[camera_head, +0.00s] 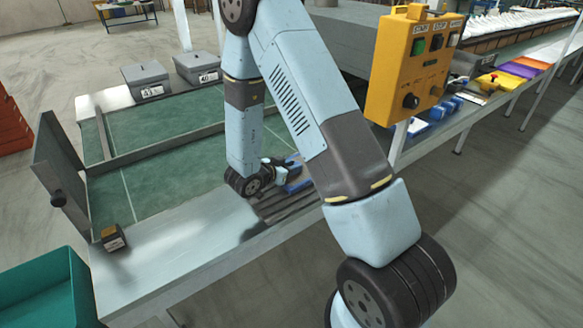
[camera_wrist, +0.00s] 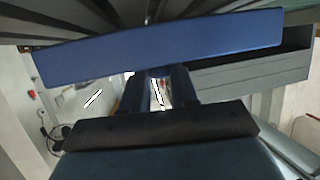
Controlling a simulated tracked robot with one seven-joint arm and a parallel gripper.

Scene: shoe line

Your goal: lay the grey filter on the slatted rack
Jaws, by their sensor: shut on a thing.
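My gripper (camera_head: 280,178) is low over the near right part of the workbench, largely hidden in the head view by my arm. In the wrist view my gripper (camera_wrist: 164,76) has its fingers at the lower edge of a long blue panel (camera_wrist: 110,52) and is shut on it. Some blue of it also shows beside the gripper in the head view (camera_head: 297,180). I cannot tell a separate grey filter. The dark slatted rack (camera_head: 278,207) lies on the bench just below the gripper, partly behind my arm. Dark slats (camera_wrist: 35,22) fan out above the panel in the wrist view.
Grey lidded boxes (camera_head: 147,80) stand at the bench's back edge. A small dark block (camera_head: 113,238) is at the front left corner. A yellow control box (camera_head: 414,65) stands right of my arm. The green mat (camera_head: 165,170) has free room.

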